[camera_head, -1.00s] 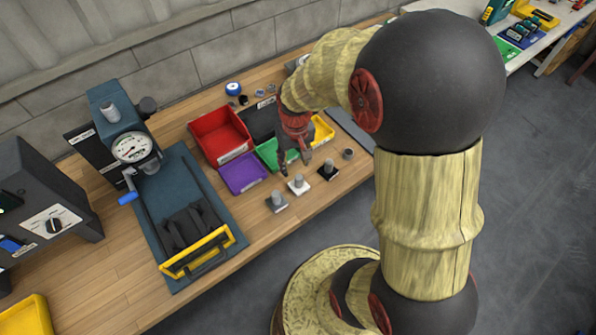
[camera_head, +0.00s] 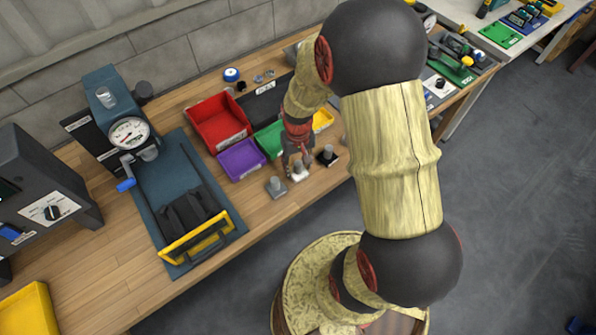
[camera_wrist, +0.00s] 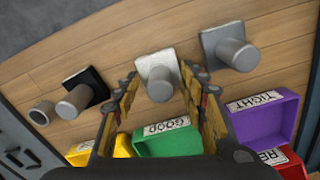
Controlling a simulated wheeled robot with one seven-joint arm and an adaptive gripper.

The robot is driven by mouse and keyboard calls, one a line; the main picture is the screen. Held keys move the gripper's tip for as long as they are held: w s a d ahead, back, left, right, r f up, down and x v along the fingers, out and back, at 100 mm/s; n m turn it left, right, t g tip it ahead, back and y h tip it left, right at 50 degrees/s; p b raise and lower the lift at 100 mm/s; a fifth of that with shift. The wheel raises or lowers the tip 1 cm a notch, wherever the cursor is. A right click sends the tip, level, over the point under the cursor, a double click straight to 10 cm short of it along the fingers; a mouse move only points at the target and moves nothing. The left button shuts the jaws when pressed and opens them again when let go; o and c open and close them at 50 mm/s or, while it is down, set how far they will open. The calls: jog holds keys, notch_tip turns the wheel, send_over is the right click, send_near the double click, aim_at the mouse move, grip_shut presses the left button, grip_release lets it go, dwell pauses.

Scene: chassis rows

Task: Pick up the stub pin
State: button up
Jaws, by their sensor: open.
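Grey pins stand on small square bases. The pin on the white base (camera_wrist: 160,76) appears between the fingers of my gripper (camera_wrist: 161,92) in the wrist view, with a gap at both sides. In the head view my gripper (camera_head: 297,165) is open, pointing down at the white base, and partly hides this pin. A pin on a grey base (camera_head: 276,187) stands to the left, and a pin on a black base (camera_head: 327,155) to the right. A short loose grey cylinder (camera_wrist: 42,113) sits beside the black base. I cannot tell which one is called the stub pin.
Red (camera_head: 217,121), purple (camera_head: 241,159), green (camera_head: 269,140) and yellow (camera_head: 322,119) bins stand behind the pins. A gauge press (camera_head: 128,130) on a blue plate is at the left. Bench front is clear.

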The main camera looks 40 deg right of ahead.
grip_shut()
dwell(0.5)
jog(key=shift+r, duration=0.1)
dwell(0.4)
